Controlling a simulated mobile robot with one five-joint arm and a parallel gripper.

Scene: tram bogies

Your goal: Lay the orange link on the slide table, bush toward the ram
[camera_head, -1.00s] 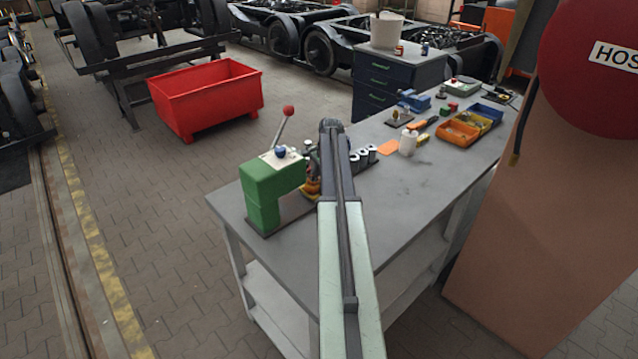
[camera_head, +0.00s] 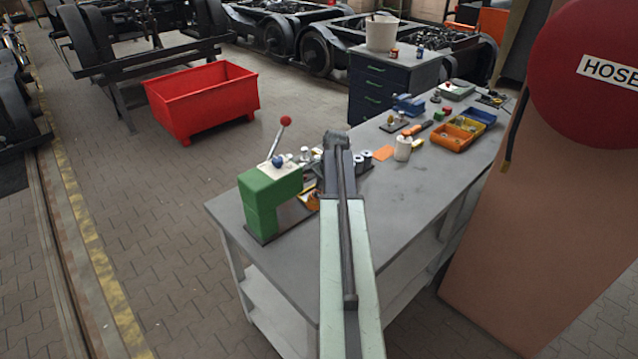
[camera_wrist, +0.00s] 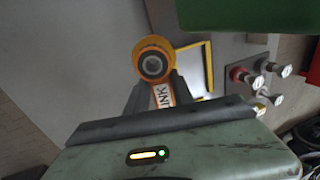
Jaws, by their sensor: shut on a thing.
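In the wrist view my gripper (camera_wrist: 160,93) is shut on the orange link (camera_wrist: 148,44), with one dark finger on each side of its white-labelled shank. The link's round end with the dark bush (camera_wrist: 152,65) points away from my gripper. A yellow-edged plate (camera_wrist: 208,68), perhaps the slide table, shows just right of the link; I cannot tell whether they touch. The green press body (camera_wrist: 240,14) fills the top right; its ram is not clearly visible. In the head view the green press (camera_head: 262,198) stands at the bench's near left corner, and my arm hides my gripper.
The press lever has a red knob (camera_head: 286,120). Several metal cylinders (camera_wrist: 272,70) stand beside the press. The bench's near right is clear.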

